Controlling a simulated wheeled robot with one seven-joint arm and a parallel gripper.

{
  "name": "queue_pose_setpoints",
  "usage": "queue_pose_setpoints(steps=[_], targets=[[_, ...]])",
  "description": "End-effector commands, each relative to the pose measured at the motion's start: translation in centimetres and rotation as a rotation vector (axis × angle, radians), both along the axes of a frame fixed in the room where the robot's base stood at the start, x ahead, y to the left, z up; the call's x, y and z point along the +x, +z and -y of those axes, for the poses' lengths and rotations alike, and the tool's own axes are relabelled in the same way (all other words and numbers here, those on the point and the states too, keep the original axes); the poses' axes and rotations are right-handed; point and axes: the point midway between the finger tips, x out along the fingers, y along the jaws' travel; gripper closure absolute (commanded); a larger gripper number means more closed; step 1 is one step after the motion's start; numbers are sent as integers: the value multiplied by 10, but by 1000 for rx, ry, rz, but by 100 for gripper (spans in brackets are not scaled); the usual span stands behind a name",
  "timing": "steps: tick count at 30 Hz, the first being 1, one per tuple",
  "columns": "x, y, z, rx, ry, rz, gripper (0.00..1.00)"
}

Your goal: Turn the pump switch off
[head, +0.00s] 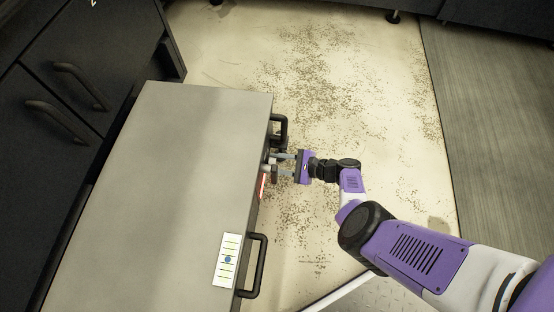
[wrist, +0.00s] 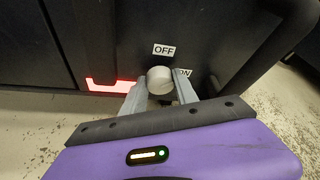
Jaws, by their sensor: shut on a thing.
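The pump switch is a round whitish knob (wrist: 160,80) on the dark front panel of a box-shaped unit, seen in the wrist view. An "OFF" label (wrist: 164,50) sits above the knob and an "ON" label (wrist: 184,72) at its upper right, partly covered by a finger. My gripper (wrist: 160,88) has its two grey fingers on either side of the knob, shut on it. In the head view my gripper (head: 273,163) reaches the unit's right side, and the knob is small there. I cannot tell which label the knob points to.
The unit's grey top (head: 160,180) carries a label strip with a blue dot (head: 227,260). Black handles (head: 256,266) stick out on both sides of my gripper. A red lit mark (wrist: 110,85) is left of the knob. Dark cabinets (head: 60,100) stand left; speckled floor is open at right.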

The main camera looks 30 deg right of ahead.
Motion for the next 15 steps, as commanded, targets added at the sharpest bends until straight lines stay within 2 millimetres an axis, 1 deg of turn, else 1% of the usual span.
queue_pose_setpoints(steps=[1, 15], targets=[[-3, -1, -1, -24, 2, 31, 100], [-5, -6, -2, -284, 3, 391, 100]])
